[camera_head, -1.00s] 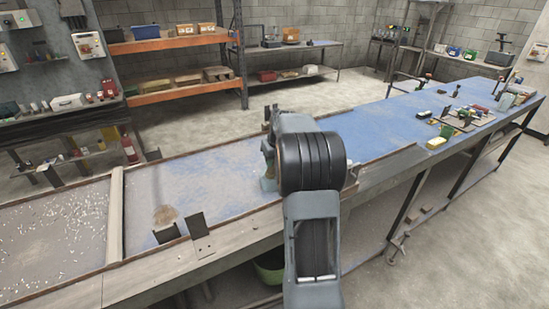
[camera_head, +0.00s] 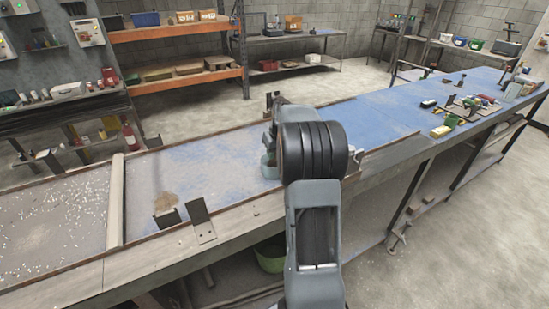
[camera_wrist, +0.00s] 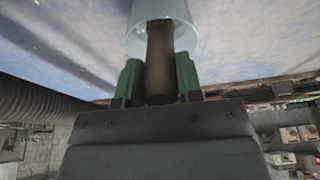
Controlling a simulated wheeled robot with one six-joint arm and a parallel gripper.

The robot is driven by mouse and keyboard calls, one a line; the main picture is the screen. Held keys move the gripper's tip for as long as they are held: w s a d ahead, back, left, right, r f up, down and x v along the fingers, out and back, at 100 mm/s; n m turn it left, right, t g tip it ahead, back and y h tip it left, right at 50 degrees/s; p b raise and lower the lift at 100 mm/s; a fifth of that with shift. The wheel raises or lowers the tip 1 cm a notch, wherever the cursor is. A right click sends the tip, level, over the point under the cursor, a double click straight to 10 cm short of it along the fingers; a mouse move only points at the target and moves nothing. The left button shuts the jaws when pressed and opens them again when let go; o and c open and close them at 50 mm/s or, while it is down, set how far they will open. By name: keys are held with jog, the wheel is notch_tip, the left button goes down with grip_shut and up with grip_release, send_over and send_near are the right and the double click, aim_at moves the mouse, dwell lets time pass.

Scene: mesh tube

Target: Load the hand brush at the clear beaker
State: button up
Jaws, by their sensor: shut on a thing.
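In the wrist view my gripper (camera_wrist: 160,78) has its green fingers shut on both sides of a brown wooden handle, which I take to be the hand brush (camera_wrist: 159,55). The far part of the handle meets a clear, pale-rimmed beaker (camera_wrist: 163,12) at the top edge. The handle shows within the beaker's outline; I cannot tell how deep it sits. The brush's other end is out of sight.
A long blue-topped bench (camera_head: 385,115) runs across the head view. A dark bracket (camera_head: 199,220) stands at its near edge, beside a beige tuft (camera_head: 166,203). A pale divider (camera_head: 116,205) borders a speckled section at left. Several small objects crowd the bench's far right.

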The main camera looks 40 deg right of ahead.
jog(key=shift+r, duration=0.2)
jog(key=shift+r+p, duration=3.1)
jog(key=shift+r, duration=1.1)
notch_tip(320, 180, up, 4)
jog(key=p, duration=0.3)
